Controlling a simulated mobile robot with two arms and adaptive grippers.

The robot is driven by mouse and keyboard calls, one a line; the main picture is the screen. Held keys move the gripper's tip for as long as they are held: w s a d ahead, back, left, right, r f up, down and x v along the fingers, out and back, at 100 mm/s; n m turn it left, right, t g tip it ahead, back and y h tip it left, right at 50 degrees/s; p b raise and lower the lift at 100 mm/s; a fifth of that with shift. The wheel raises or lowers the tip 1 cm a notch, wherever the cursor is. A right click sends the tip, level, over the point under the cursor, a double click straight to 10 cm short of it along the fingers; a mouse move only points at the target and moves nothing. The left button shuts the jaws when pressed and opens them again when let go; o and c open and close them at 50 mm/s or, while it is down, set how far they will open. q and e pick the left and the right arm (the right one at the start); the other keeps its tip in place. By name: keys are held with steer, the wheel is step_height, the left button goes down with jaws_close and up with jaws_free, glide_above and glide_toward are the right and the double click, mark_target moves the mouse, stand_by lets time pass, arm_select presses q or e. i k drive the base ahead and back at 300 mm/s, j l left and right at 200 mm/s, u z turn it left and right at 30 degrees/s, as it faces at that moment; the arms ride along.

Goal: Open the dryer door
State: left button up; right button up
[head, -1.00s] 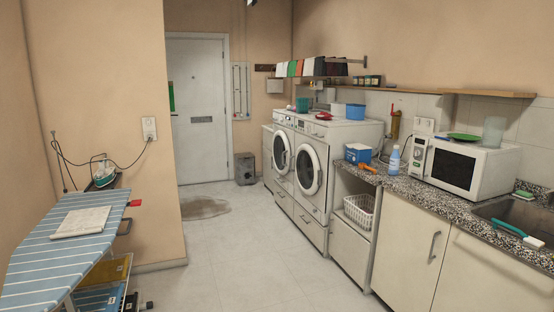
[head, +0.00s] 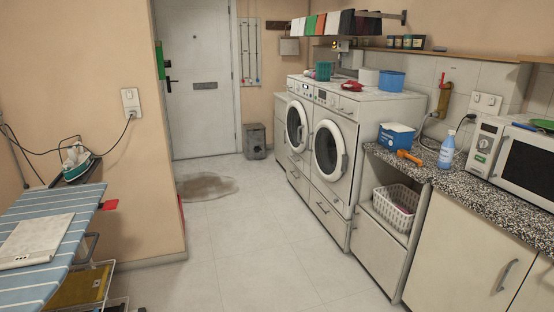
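Two white front-loading machines stand side by side along the right wall in the head view. The nearer machine (head: 334,160) has a round door (head: 329,147) with a dark window, and the door looks closed. The farther machine (head: 297,135) has a similar round door (head: 294,126), which also looks closed. I cannot tell from the frames which of them is the dryer. Neither of my grippers is in view.
An ironing board (head: 60,245) stands at the left by a wall corner. A counter (head: 450,190) with a microwave (head: 515,158) runs along the right, with a white basket (head: 396,208) in a shelf below. The tiled floor (head: 255,240) between is clear except a dark stain (head: 207,187).

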mark_target(295, 104)
steer(key=i, duration=2.55)
